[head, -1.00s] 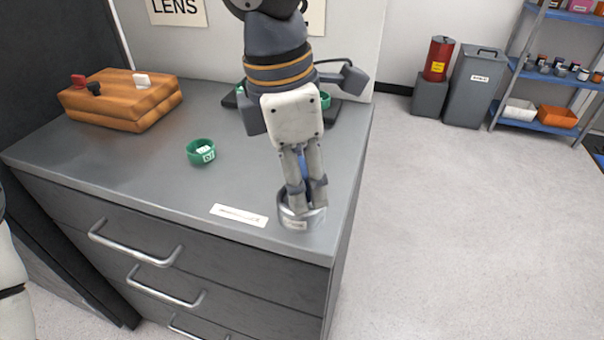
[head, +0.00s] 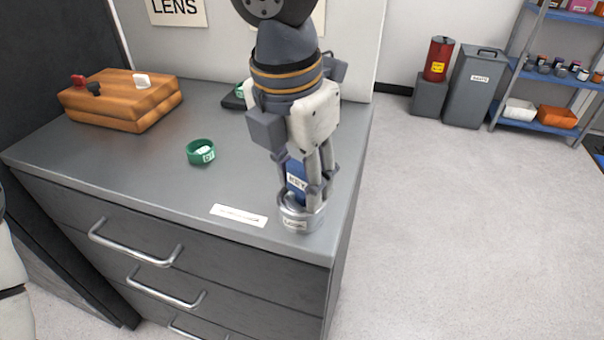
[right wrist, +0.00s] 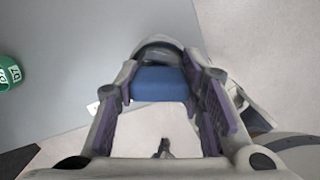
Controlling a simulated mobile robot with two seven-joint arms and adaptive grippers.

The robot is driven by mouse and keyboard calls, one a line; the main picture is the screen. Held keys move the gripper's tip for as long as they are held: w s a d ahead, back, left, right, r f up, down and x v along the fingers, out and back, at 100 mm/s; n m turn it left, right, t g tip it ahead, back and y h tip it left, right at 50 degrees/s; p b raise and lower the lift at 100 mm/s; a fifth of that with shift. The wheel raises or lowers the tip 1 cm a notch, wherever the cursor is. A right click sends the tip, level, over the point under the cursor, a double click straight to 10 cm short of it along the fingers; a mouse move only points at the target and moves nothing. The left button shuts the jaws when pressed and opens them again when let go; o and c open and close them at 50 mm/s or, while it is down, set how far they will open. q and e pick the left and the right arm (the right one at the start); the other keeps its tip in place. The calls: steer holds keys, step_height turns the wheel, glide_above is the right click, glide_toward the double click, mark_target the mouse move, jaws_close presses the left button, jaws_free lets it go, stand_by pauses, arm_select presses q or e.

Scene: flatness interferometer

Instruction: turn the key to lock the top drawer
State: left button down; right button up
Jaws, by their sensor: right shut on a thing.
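The key has a blue head with a "KEY" label (head: 297,183) and stands upright in a round silver lock (head: 300,217) at the cabinet top's front right corner. In the right wrist view the blue key head (right wrist: 159,84) sits between the fingers. My right gripper (head: 314,192) is shut on the key from above. The top drawer (head: 215,255) looks closed flush in the cabinet front, with a long metal handle. The key's shaft is hidden in the lock. My left gripper is not in view; only a piece of a pale arm shows at the left edge.
A white label strip (head: 239,215) lies left of the lock. A green ring-shaped container (head: 201,151) stands farther back. A wooden block with small knobs (head: 121,102) is at the back left. Open floor (head: 460,220) lies right of the cabinet.

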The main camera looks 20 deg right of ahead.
steer(key=n, duration=0.5)
steer(key=shift+n+t+y, duration=0.3)
steer(key=shift+n, duration=0.1)
steer(key=o, duration=1.3)
steer(key=r, duration=0.4)
steer(key=s+r, duration=0.1)
steer(key=r, duration=0.7)
steer(key=shift+s+a, duration=0.3)
steer(key=shift+a, duration=0.1)
steer(key=r, duration=0.5)
steer(key=s+r, duration=0.1)
steer(key=r, duration=0.1)
steer(key=shift+a+r, duration=0.25)
steer(key=shift+r, duration=0.15)
